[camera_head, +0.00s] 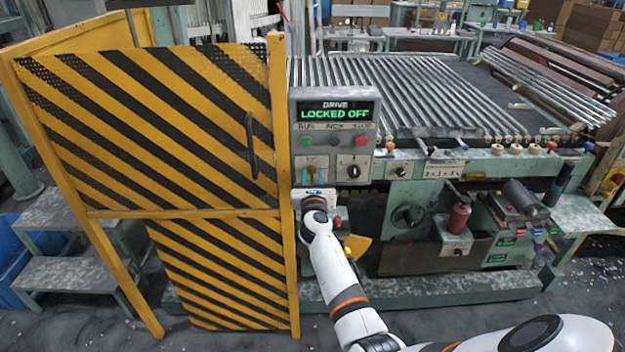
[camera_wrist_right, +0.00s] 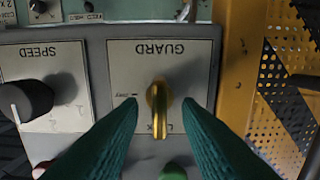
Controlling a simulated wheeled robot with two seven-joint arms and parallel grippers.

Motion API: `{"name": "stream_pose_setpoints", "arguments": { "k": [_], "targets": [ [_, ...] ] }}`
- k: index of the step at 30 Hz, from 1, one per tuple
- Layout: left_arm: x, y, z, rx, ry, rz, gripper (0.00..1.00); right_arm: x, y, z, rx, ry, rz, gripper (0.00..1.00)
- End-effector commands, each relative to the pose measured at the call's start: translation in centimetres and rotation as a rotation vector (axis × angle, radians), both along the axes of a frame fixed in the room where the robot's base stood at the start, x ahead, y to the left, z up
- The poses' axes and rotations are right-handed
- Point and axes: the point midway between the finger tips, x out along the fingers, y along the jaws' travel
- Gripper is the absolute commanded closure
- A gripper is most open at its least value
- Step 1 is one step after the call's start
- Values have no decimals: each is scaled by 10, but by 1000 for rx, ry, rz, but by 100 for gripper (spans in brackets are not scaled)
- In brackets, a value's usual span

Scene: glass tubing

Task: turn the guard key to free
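The brass guard key (camera_wrist_right: 158,112) sits in its lock on the GUARD plate (camera_wrist_right: 196,60), upside down in the wrist view. Its bar points down the picture, toward a partly hidden label that seems to read LOCK. A small label at the left of the key seems to read free. My right gripper (camera_wrist_right: 159,104) is open, with one dark green finger on each side of the key and gaps to it. In the head view the gripper (camera_head: 314,193) is in front of the panel (camera_head: 331,122), just below the key (camera_head: 311,165). My left gripper is out of view.
The display (camera_head: 335,112) reads DRIVE LOCKED OFF. A black SPEED knob (camera_wrist_right: 28,100) is beside the GUARD plate. A striped guard gate (camera_head: 150,130) with a yellow post (camera_head: 280,150) stands close to the panel. Red and green buttons sit near the fingers.

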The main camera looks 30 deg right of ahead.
Motion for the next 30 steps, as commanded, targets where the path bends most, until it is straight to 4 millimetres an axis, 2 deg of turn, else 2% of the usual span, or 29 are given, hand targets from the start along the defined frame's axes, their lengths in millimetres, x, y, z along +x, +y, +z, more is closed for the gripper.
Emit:
{"name": "stream_pose_setpoints", "arguments": {
  "k": [2,7,20,30],
  "targets": [
    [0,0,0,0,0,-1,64,0,0,0,0,0,0,72],
    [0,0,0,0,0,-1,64,0,0,0,0,0,0,100],
    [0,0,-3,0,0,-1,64,-1,-1,-1,46,-28,-1,100],
    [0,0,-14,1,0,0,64,-2,-1,-3,254,-156,-1,100]
  ]
}}
